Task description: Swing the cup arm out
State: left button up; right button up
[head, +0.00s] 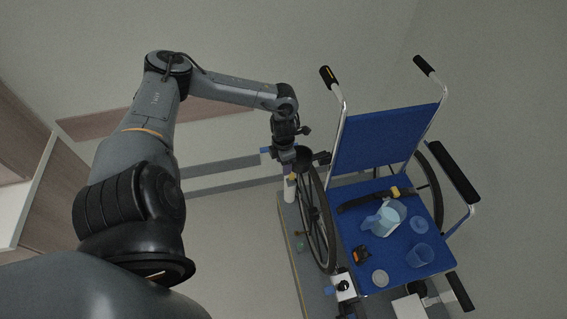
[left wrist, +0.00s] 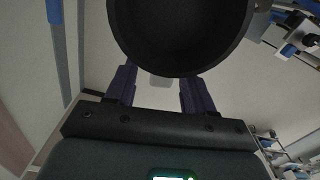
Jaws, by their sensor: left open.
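A round black cup holder (left wrist: 180,35) fills the upper middle of the left wrist view, just beyond my left fingers. In the head view it shows as a small dark ring (head: 304,154) at the left side of the blue wheelchair (head: 384,140), above the wheel. My left gripper (left wrist: 158,92) is open, its two purple fingers apart just below the holder's rim. A pale piece shows between the fingers; I cannot tell whether they touch anything. In the head view the left gripper (head: 289,167) is small and partly hidden by its own wrist. My right gripper is not seen.
The wheelchair seat holds a light-blue jug (head: 384,219), a blue cup (head: 420,254), a round lid (head: 419,225) and a pale disc (head: 380,277). A large wheel (head: 316,220) stands below the holder. A white-and-black device (head: 344,286) sits at the front left.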

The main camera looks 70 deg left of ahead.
pick_arm(q)
notch_tip(320, 180, up, 10)
jog(key=b, duration=0.1)
jog(key=shift+r, duration=0.2)
dwell(0.5)
